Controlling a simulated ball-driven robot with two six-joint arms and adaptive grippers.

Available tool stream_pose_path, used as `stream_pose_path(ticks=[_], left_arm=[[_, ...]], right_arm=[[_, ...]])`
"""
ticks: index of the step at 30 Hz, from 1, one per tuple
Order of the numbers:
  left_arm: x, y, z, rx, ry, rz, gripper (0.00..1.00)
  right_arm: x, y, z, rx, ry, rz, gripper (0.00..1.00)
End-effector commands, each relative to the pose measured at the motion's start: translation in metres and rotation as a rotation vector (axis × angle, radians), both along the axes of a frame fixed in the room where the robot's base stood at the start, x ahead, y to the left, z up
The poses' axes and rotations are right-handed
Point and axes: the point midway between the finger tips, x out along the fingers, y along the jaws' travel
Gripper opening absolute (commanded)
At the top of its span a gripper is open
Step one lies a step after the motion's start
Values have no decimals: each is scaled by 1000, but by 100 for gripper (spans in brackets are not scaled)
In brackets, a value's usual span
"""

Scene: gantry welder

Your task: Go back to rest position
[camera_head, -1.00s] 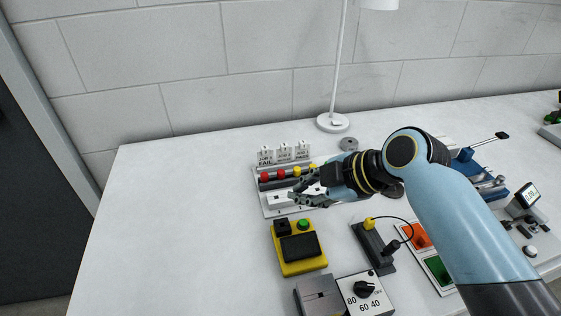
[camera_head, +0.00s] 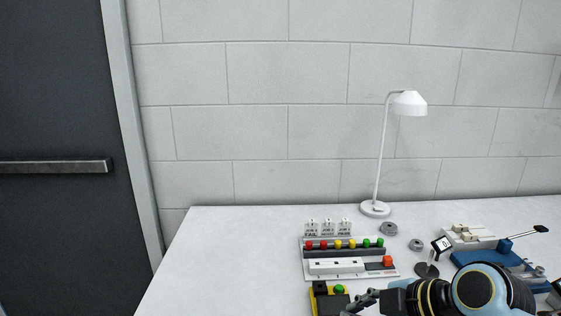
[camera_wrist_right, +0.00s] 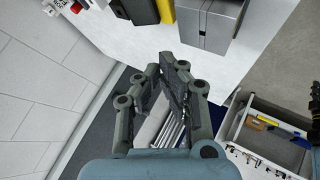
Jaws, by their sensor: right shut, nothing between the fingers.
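My right gripper (camera_head: 356,303) shows at the bottom of the head view, with its arm coming in from the lower right. Its fingers are shut and empty, and they sit in front of the right side of the yellow box with a green button (camera_head: 320,301). In the right wrist view the gripper (camera_wrist_right: 165,64) points past the edge of the white table. My left gripper is in neither view.
The table (camera_head: 220,255) is bare on its left side. A panel with coloured buttons (camera_head: 345,251), a white lamp (camera_head: 376,209) and a blue fixture (camera_head: 480,258) stand on it. The wrist view shows a grey box (camera_wrist_right: 207,25) and an open tool drawer (camera_wrist_right: 240,122).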

Motion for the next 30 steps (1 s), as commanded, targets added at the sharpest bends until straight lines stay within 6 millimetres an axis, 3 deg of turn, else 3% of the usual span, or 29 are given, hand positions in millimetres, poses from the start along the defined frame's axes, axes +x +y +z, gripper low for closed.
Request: stream_pose_path(ticks=[2,14,23,30], left_arm=[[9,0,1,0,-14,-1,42],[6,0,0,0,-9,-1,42],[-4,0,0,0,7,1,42],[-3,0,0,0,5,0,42]], right_arm=[[-6,-3,-1,2,21,-21,0],[-58,-33,-9,19,211,-253,0],[-126,-72,-5,39,407,-613,0],[-179,-103,10,67,508,-942,0]])
